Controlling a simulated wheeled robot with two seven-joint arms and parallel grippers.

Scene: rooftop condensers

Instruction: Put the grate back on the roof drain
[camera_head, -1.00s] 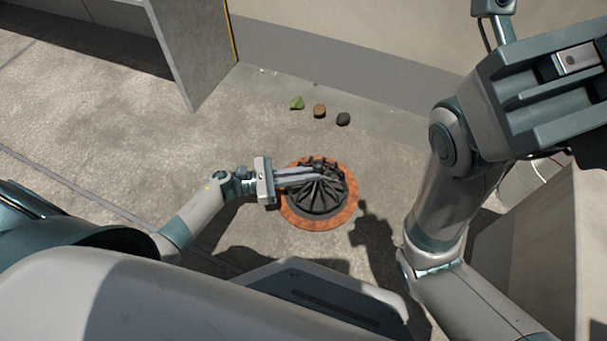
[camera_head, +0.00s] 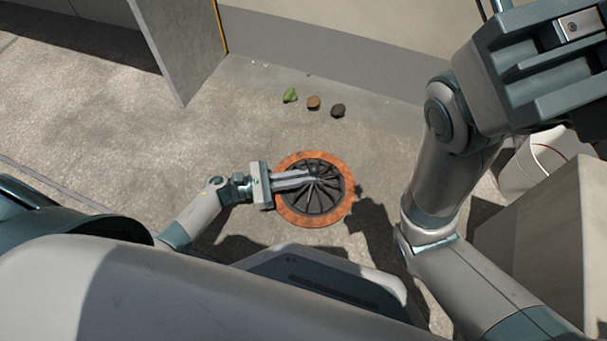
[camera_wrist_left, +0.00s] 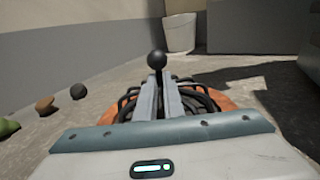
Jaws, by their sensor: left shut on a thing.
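The black ribbed grate (camera_head: 327,196) is at the orange ring of the roof drain (camera_head: 299,217), roughly centred inside it in the head view. Its ribs fan out from the middle. My left gripper (camera_head: 311,176) reaches in from the left over the ring, its fingers shut on the grate's knob. In the left wrist view the round black knob (camera_wrist_left: 157,60) stands up at the fingertips, with curved black bars and the orange ring (camera_wrist_left: 112,113) below. I cannot tell whether the grate is fully seated. My right arm fills the right side; its fingers are out of view.
A grey panel (camera_head: 180,45) stands at upper left. A white bucket (camera_head: 530,168) and a pale block (camera_head: 550,225) are at right.

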